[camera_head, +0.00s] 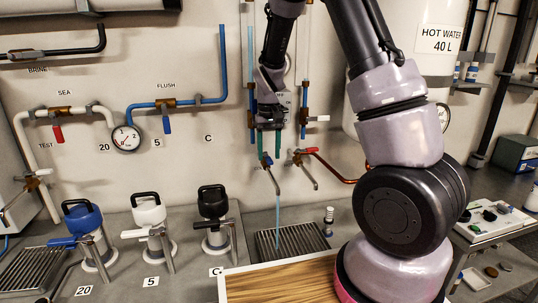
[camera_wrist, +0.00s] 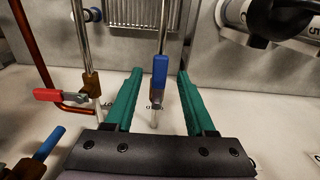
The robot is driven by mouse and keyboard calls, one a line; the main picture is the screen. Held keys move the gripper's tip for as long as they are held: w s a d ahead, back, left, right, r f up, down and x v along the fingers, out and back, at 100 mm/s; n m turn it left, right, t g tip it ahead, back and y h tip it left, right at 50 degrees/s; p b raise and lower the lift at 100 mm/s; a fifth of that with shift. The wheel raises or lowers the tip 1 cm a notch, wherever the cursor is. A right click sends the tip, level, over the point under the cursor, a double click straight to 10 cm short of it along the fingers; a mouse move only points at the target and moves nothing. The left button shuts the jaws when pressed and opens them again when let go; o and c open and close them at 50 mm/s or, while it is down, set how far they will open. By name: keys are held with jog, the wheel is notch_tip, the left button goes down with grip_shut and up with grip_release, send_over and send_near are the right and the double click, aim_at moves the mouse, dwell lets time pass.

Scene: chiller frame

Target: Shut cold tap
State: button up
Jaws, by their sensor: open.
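The cold tap has a blue lever handle (camera_wrist: 159,78) on a chrome spout, between my two green fingers in the wrist view. In the head view the blue handle (camera_head: 267,159) shows just below my fingertips. A pale blue stream of water (camera_head: 278,225) runs down below this tap. My gripper (camera_head: 268,145) is open and points down at the tap from above. One finger is on each side of the handle, with gaps showing in the wrist view. I cannot tell their exact depth relative to it.
A red-handled tap (camera_head: 304,152) stands close on the right; its red handle (camera_wrist: 60,95) is left in the wrist view. A drain grate (camera_head: 292,240) lies below. Blue pipes, a white heater (camera_head: 390,25) and several lidded canisters (camera_head: 150,212) stand around.

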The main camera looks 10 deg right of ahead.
jog(key=shift+f, duration=0.5)
jog(key=shift+c, duration=0.3)
grip_shut()
dwell(0.9)
